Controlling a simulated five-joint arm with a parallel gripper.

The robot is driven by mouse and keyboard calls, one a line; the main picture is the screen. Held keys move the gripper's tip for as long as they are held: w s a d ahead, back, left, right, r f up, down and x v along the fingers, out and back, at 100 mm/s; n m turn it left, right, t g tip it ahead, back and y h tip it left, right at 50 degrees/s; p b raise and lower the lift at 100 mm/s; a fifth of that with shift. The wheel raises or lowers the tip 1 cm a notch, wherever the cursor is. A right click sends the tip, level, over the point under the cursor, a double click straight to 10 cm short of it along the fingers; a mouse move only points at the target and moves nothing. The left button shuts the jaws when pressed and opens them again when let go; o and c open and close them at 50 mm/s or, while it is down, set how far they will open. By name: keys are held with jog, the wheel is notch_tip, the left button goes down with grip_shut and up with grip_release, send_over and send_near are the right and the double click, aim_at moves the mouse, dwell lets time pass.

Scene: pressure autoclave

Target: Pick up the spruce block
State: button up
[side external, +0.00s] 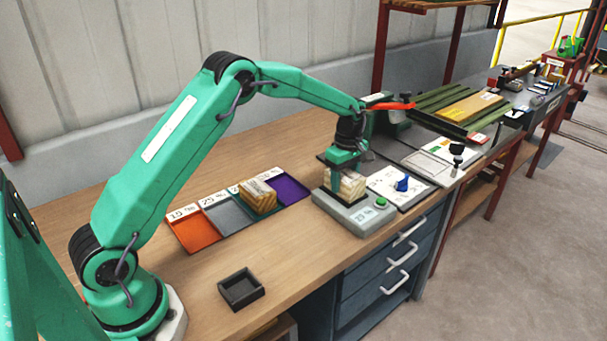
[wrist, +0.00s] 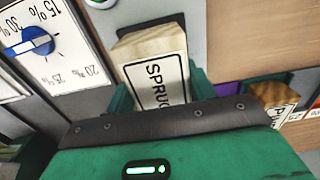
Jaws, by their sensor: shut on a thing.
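The spruce block (wrist: 150,52) is pale wood with a white label reading "SPRUC" and the rest hidden by my gripper in the wrist view. In the side view the pale block (side external: 345,184) is at the grey device with a green button (side external: 362,214). My gripper (side external: 345,165) is over it from above, and its green fingers are shut on the block's two sides. I cannot tell whether the block touches the device's top plate.
A tray with orange, grey, green and purple compartments (side external: 222,212) lies to the left; a striped wood block (side external: 258,195) sits in the green one. A white panel with a blue knob (side external: 402,185) is at the right. A small black box (side external: 241,289) stands at the front.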

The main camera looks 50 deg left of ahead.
aim_at(346, 174)
jog(key=shift+r, duration=0.55)
notch_tip(346, 174, up, 3)
jog(key=shift+r, duration=0.15)
jog(key=s+d+r, duration=0.5)
jog(key=d+r, duration=0.1)
jog(key=d, duration=0.4)
jog(key=shift+s+d+r, duration=0.15)
jog(key=shift+d+r, duration=0.1)
jog(key=shift+r, duration=0.05)
jog(key=s+a+f, duration=0.1)
jog(key=s+a, duration=0.5)
jog(key=s, duration=0.5)
jog(key=s+a+f, duration=0.2)
jog(key=s+a, duration=0.5)
jog(key=s, duration=0.4)
jog(key=shift+s+f, duration=0.3)
jog(key=shift+a, duration=0.15)
